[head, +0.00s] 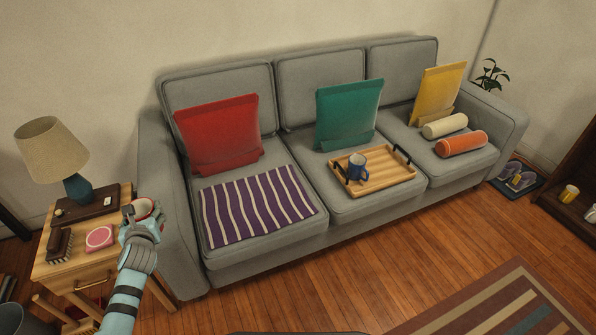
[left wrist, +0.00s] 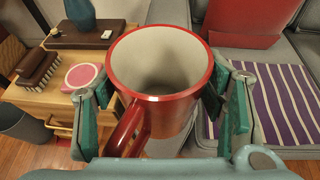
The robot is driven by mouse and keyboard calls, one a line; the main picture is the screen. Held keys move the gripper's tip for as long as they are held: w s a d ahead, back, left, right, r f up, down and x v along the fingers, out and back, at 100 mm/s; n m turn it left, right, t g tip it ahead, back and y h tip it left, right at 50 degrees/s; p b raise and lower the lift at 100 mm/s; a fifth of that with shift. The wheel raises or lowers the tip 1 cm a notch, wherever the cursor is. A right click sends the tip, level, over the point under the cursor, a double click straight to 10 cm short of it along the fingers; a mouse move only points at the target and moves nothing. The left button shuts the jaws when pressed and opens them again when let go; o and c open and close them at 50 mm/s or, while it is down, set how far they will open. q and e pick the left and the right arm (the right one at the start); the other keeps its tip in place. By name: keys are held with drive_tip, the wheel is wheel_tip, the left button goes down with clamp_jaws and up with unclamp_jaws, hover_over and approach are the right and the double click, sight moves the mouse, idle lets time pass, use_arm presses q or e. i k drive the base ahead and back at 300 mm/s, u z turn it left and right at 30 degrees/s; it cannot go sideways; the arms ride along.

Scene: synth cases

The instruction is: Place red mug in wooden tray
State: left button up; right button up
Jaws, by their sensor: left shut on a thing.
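The red mug (left wrist: 160,75) is upright between the fingers of my left gripper (left wrist: 163,110), with its white inside showing and its handle toward the camera. In the head view the left gripper (head: 140,218) is shut on the mug (head: 143,208), beside the left sofa arm and the side table; the gripper hides part of the mug. The wooden tray (head: 388,184) lies on the middle sofa seat, well to the right of the gripper. My right gripper is not in view.
The side table (head: 55,270) holds a lamp (head: 75,185), a brush (head: 60,244) and a pink round thing (head: 99,236). A striped purple cloth (head: 258,205) covers the left seat. A green cushion (head: 347,112) stands behind the tray. Two rolls lie on the right seat.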

sight(384, 169)
drive_tip(key=u, duration=1.2)
drive_tip(key=k, duration=0.15)
drive_tip(key=z, duration=2.75)
drive_tip(key=i, duration=2.1)
drive_tip(key=u, duration=0.5)
